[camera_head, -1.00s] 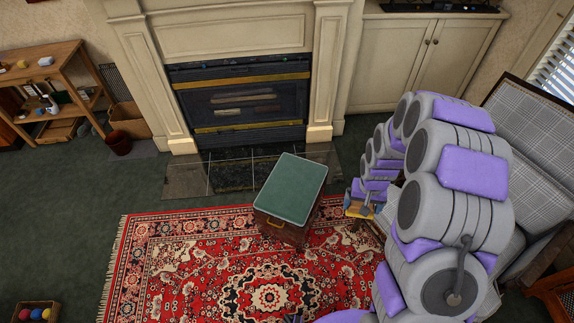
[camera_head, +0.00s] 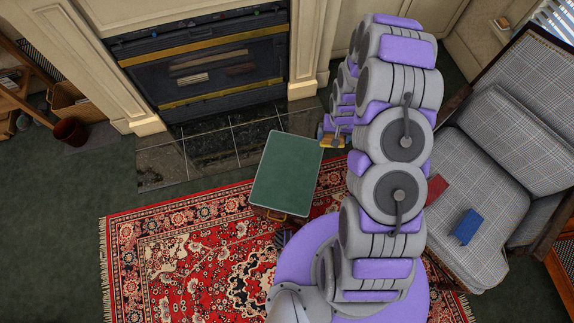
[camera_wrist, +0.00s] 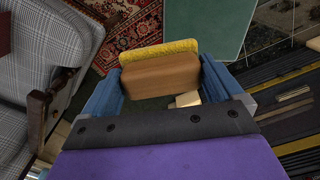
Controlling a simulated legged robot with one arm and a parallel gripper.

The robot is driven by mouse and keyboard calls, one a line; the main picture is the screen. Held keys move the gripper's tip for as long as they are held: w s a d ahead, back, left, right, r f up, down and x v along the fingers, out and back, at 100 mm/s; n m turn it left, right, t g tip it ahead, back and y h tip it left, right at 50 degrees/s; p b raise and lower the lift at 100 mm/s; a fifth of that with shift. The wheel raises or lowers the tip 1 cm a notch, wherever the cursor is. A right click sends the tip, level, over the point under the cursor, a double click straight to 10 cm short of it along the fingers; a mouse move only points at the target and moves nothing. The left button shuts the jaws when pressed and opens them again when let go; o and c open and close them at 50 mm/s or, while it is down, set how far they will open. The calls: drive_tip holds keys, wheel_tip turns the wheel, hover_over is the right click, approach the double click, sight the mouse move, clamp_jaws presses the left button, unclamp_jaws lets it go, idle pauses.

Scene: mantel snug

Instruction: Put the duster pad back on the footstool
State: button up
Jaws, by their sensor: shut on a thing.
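The footstool (camera_head: 286,172) has a flat green top and stands partly on the red rug in front of the hearth. Its bare green top also shows at the upper middle of the wrist view (camera_wrist: 206,22). My gripper (camera_head: 331,134) is just right of the footstool in the head view, small and partly hidden by my arm. In the wrist view my gripper (camera_wrist: 163,82) is shut on the duster pad (camera_wrist: 160,72), a brown block with a yellow fuzzy edge. The pad is beside the footstool top in that view, apart from it.
A plaid armchair (camera_head: 485,165) stands at the right, with a blue book (camera_head: 466,227) and a red one (camera_head: 435,188) on its seat. The fireplace (camera_head: 205,70) and its tiled hearth (camera_head: 215,143) are behind the footstool. The rug (camera_head: 170,245) is clear at left.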

drive_tip(key=s+a+f, duration=0.1)
drive_tip(key=s+f, duration=0.2)
drive_tip(key=f, duration=0.4)
drive_tip(key=s+a+f, duration=0.2)
drive_tip(key=s+f, duration=0.2)
drive_tip(key=f, duration=0.4)
drive_tip(key=s+a+f, duration=0.1)
drive_tip(key=s+f, duration=0.3)
drive_tip(key=f, duration=0.3)
drive_tip(key=shift+a+f, duration=0.15)
drive_tip(key=w+a+b, duration=0.1)
drive_tip(key=w+a, duration=0.2)
drive_tip(key=w+a+f+b, duration=0.1)
drive_tip(key=w+a, duration=0.3)
drive_tip(key=w+a+b, duration=0.1)
drive_tip(key=w+a, duration=0.2)
drive_tip(key=shift+w+a+f+b, duration=0.15)
drive_tip(key=shift+w+f+b, duration=0.05)
drive_tip(key=shift+f+b, duration=0.1)
drive_tip(key=shift+w+a, duration=0.25)
drive_tip(key=shift+w, duration=0.15)
wheel_tip(320, 180, down, 4)
drive_tip(key=shift+s+a+r+m+b, duration=0.1)
drive_tip(key=shift+a+r+m+b, duration=0.15)
drive_tip(key=shift+b, duration=0.85)
drive_tip(key=shift+d, duration=0.1)
drive_tip(key=o, duration=0.6)
drive_tip(key=shift+d+r, duration=0.1)
